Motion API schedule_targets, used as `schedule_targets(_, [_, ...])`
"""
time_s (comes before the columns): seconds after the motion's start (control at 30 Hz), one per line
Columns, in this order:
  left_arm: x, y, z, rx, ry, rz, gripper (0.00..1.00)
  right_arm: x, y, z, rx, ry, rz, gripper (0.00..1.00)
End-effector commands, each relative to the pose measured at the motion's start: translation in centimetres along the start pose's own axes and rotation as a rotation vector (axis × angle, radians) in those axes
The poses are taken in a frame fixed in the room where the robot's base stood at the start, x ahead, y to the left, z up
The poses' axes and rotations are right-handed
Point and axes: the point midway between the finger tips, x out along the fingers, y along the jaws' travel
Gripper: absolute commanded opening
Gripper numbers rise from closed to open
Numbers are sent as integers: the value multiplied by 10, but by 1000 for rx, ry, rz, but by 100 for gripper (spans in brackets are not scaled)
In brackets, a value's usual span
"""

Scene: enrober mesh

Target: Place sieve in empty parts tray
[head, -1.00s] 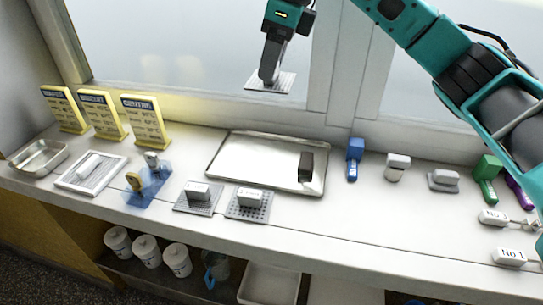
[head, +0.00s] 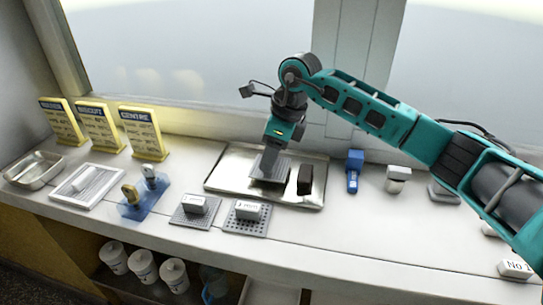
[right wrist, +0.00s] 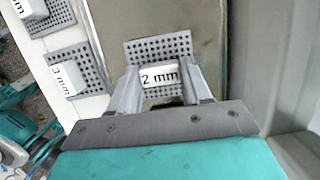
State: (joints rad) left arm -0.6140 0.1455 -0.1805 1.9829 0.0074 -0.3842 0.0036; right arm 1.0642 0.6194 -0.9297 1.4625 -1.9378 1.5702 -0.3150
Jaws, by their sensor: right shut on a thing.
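My right gripper (head: 272,147) is shut on the handle block of a grey perforated sieve (head: 262,171). In the right wrist view the gripper (right wrist: 161,80) has its fingers on either side of the white block marked "2 mm" on the sieve (right wrist: 158,49). The sieve is over the metal parts tray (head: 225,172), in its middle. I cannot tell whether it touches the tray floor. My left gripper is not in view.
Two more sieves, one left (head: 190,214) and one right (head: 243,226), lie in front of the tray. The right wrist view shows a "3 mm" label (right wrist: 64,78). A blue tool (head: 353,170) stands right of the tray. Yellow signs (head: 142,130) stand at the left.

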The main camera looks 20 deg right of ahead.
Motion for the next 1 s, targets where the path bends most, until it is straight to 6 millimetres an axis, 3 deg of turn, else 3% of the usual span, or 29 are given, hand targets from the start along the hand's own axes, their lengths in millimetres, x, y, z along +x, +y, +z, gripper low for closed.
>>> schedule_targets(0.07, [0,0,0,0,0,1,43,9,0,-2,0,0,0,15])
schedule_targets(0.43, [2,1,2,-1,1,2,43,13,0,-4,-1,-1,-1,15])
schedule_targets(0.47, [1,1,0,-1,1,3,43,12,0,-3,-1,-1,-1,51])
schedule_targets(0.5, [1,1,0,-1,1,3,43,12,0,-3,-1,-1,-1,55])
schedule_targets(0.7, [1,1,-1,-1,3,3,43,11,0,-3,0,0,-1,74])
schedule_targets(1.0, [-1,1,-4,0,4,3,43,7,0,-2,0,-1,-1,74])
